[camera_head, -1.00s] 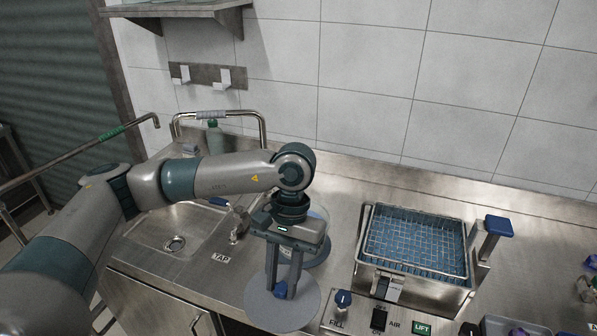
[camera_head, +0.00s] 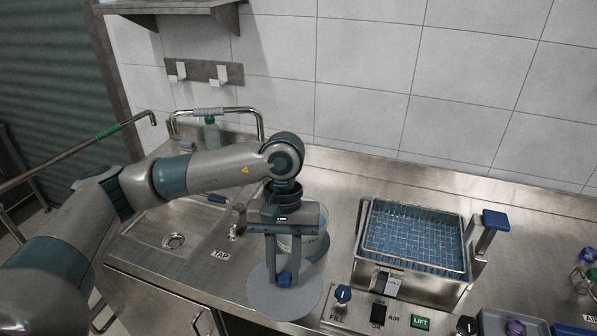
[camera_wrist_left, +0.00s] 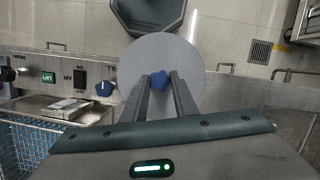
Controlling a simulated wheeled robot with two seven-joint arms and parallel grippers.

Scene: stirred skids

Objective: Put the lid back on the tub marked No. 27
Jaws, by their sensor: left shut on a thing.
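My left gripper (camera_head: 284,277) is shut on the blue knob of a round grey lid (camera_head: 262,297). The lid is held near the counter's front edge, and it also shows in the left wrist view (camera_wrist_left: 160,50) with the blue knob (camera_wrist_left: 159,81) between the fingers. A pale tub (camera_head: 313,243) with a blue lower part stands on the counter just behind the gripper, partly hidden by it. Its marking cannot be read. The lid is in front of the tub, apart from its mouth. My right gripper is not in view.
A wire basket (camera_head: 412,240) over a blue-lined tank stands to the right. A control panel with a blue FILL knob (camera_head: 343,293) and a green LIFT button (camera_head: 420,322) is at the front. A sink (camera_head: 173,232) lies left, beside the TAP label.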

